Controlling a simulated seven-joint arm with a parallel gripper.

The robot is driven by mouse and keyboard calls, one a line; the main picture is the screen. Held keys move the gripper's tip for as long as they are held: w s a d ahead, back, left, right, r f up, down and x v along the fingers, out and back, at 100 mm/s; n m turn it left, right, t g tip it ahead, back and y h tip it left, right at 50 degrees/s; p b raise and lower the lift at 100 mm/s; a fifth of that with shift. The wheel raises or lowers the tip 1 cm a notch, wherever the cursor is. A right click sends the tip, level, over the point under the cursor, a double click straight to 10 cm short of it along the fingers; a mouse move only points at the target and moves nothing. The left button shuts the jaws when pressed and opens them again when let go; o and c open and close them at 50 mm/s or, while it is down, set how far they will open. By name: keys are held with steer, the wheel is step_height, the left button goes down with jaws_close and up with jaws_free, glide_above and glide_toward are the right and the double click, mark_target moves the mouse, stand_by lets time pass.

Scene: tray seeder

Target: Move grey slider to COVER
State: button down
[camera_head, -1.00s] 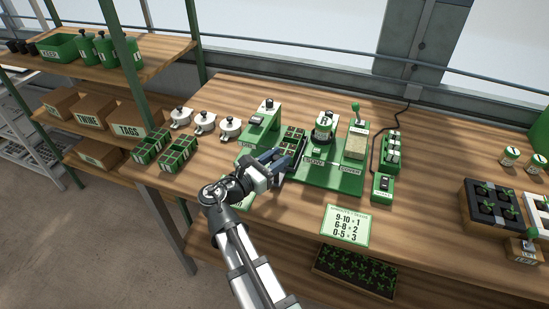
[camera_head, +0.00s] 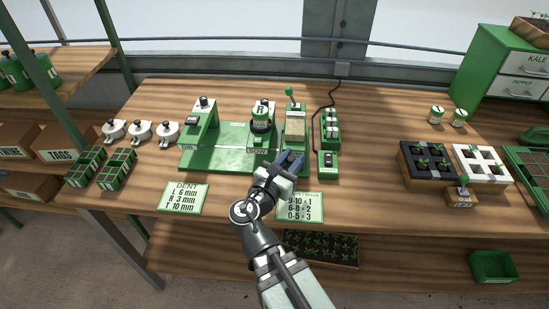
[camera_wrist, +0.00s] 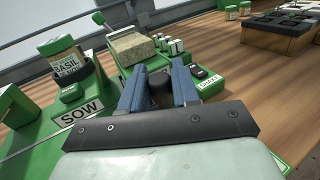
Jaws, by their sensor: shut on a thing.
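My gripper (camera_head: 289,160) is at the front right of the green seeder base (camera_head: 225,160), in front of the station with the beige hopper block (camera_head: 295,130). In the wrist view its blue fingers (camera_wrist: 160,92) are shut around a dark grey rounded piece (camera_wrist: 160,84), which looks like the grey slider's grip. The rest of the slider and anything on it are hidden by my gripper. The SOW station with its BASIL jar (camera_wrist: 62,58) is to the left, apart from the fingers. The COVER label is not readable.
A small green control box (camera_head: 327,166) and a rack of white-topped bottles (camera_head: 331,125) stand close to the right, with a black cable behind. The DENT station (camera_head: 203,120) is at left. Two cards lie in front.

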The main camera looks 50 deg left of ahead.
steer(key=shift+w+d, duration=0.35)
steer(key=c, duration=1)
jaws_free()
steer(key=shift+d, duration=0.1)
steer(key=shift+o, duration=0.2)
steer(key=shift+r, duration=0.1)
steer(key=shift+r, duration=0.25)
step_height(320, 180, up, 9)
steer(key=shift+r, duration=0.15)
steer(key=shift+w, duration=0.1)
